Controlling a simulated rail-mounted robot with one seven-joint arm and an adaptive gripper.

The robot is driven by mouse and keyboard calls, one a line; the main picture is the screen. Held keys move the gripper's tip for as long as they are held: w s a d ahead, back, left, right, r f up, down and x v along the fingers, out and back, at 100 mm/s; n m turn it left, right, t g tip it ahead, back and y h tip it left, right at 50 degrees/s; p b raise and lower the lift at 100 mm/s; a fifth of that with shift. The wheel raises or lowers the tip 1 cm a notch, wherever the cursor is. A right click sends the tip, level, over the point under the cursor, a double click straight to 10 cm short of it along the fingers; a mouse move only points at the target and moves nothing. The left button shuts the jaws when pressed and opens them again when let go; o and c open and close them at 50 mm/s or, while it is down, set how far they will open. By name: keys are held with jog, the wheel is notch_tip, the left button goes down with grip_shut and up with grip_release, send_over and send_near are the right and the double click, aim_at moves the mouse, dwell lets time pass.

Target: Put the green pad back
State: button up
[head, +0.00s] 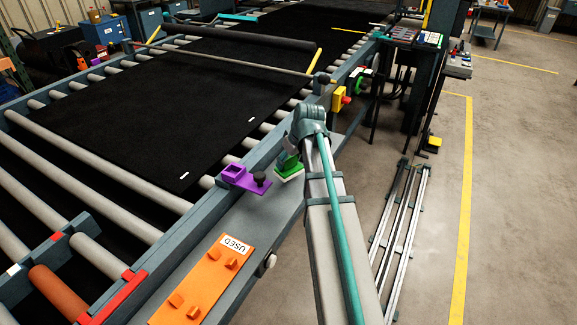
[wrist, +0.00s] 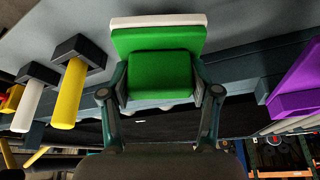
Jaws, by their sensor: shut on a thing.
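My gripper (wrist: 162,92) is shut on the green pad (wrist: 160,70), with one finger on each side of its green block. The pad has a wider green plate and a white layer on its far face. In the head view the green pad (head: 289,173) shows at the end of my arm, over the grey side ledge, just right of the purple holder. My gripper (head: 291,158) is partly hidden there by my wrist. I cannot tell whether the white layer touches the ledge.
A purple holder (head: 246,180) with a black knob sits on the ledge; purple also shows in the wrist view (wrist: 298,82). An orange tray marked USED (head: 205,285) lies nearer. Yellow (wrist: 70,92) and white (wrist: 35,98) handles stand left in the wrist view. The roller belt runs alongside.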

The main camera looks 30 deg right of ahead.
aim_at(289, 166)
jog(key=shift+w+f, duration=0.15)
jog(key=shift+w, duration=0.05)
jog(key=shift+f+p, duration=0.4)
jog(key=shift+f, duration=1.25)
jog(key=shift+f, duration=0.25)
jog(key=o, duration=1.3)
jog(key=shift+r, duration=0.1)
jog(key=shift+o, duration=0.2)
jog(key=shift+r, duration=0.25)
jog(key=b+v, duration=0.2)
jog(key=v, duration=0.9)
jog(key=shift+r+b, duration=0.3)
jog(key=shift+r, duration=0.05)
jog(key=shift+s+d, duration=0.1)
jog(key=shift+s, duration=0.05)
